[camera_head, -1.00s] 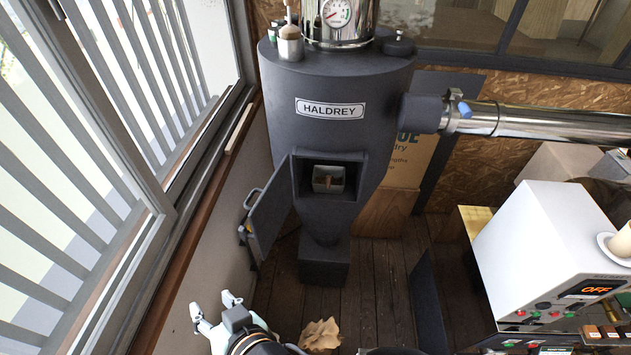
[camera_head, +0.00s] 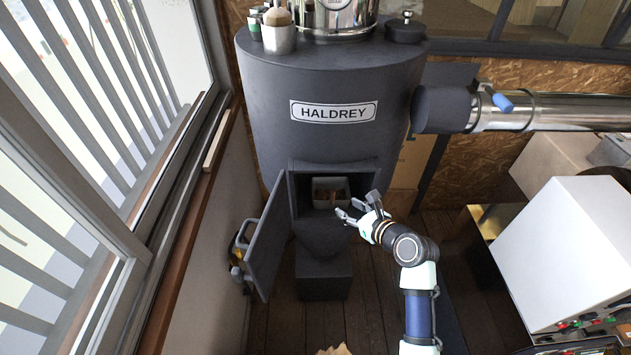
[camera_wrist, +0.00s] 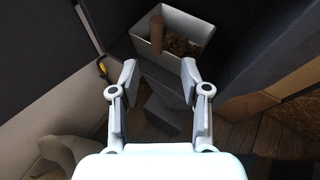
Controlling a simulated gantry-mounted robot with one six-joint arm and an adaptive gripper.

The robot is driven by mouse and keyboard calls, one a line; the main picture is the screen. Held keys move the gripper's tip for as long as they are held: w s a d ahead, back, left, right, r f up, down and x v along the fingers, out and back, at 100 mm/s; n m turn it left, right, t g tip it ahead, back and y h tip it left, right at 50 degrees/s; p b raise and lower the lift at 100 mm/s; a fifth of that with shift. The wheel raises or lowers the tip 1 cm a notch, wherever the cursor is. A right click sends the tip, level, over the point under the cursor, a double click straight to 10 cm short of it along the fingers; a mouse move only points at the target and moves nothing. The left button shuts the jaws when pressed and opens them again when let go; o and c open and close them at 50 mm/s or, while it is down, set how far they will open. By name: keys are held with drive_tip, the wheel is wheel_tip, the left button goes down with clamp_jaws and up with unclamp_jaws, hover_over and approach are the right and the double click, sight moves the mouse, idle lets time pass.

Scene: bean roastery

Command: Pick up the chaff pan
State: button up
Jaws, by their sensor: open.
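The chaff pan (camera_head: 331,203) is a small light-grey box inside the open hatch of the dark HALDREY machine (camera_head: 333,75). In the wrist view the pan (camera_wrist: 196,22) shows at the top, with brown chaff (camera_wrist: 181,44) and a brown upright cylinder (camera_wrist: 157,33) in it, perhaps a handle. My gripper (camera_head: 346,214) is in front of the hatch, just right of and below the pan. In the wrist view my gripper (camera_wrist: 160,75) is open, its fingers apart and empty, short of the pan.
The hatch door (camera_head: 268,237) stands open to the left, with a handle and something yellow on it. The hatch walls bound the pan at both sides. A metal duct (camera_head: 560,112) runs right. A white box-shaped appliance (camera_head: 575,255) stands at the right.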

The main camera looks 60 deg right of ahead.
sight(334, 200)
drive_tip(key=x, duration=0.7)
drive_tip(key=shift+w+a+f, duration=0.1)
drive_tip(key=shift+w+a, duration=0.05)
drive_tip(key=shift+w, duration=0.1)
drive_tip(key=shift+c, duration=0.2)
clamp_jaws()
